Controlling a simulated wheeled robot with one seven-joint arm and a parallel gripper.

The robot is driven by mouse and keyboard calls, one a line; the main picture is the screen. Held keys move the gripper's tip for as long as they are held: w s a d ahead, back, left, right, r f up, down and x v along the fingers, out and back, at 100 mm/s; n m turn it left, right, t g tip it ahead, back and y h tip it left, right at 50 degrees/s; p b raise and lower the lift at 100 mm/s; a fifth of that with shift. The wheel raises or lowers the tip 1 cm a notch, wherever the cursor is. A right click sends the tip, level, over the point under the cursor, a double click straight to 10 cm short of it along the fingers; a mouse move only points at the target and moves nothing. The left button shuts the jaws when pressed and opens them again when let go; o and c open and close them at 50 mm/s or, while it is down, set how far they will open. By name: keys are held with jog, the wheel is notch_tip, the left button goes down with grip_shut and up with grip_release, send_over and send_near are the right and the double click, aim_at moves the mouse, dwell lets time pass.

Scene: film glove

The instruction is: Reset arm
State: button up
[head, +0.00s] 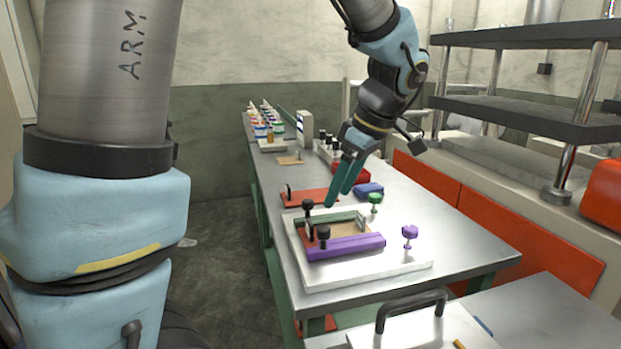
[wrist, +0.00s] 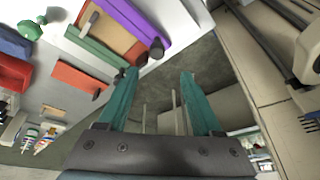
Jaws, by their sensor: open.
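My gripper (head: 338,196) is open, with two long teal fingers and nothing between them. It hangs above the white board on the metal table, near the back edge of the framed assembly. In the wrist view the open fingers (wrist: 160,75) show clearly apart, with floor and furniture beyond them. The framed assembly (head: 345,246) has a purple front bar, a green back bar and black knobs, and lies on the white board (head: 400,262). The purple bar (wrist: 135,22) also shows at the top of the wrist view.
A green knob (head: 375,198) and a purple knob (head: 410,232) stand on the board's right side. A red plate (head: 305,196) and a blue block (head: 369,189) lie behind it. Several bottles (head: 265,126) line the far end. Dark shelves (head: 530,115) stand at the right.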

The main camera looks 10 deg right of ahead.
jog(key=a+f+m+h, duration=0.1)
jog(key=a+f+m, duration=0.2)
jog(key=a, duration=0.4)
jog(key=a+f+m+h, duration=0.1)
jog(key=a+f+m, duration=0.3)
jog(key=a, duration=0.4)
jog(key=a+f+m+g+h, duration=0.1)
jog(key=a+f+m, duration=0.2)
jog(key=a, duration=0.4)
jog(key=shift+s+a+f+m, duration=0.15)
jog(key=shift+s+f+m, duration=0.15)
jog(key=shift+f, duration=0.15)
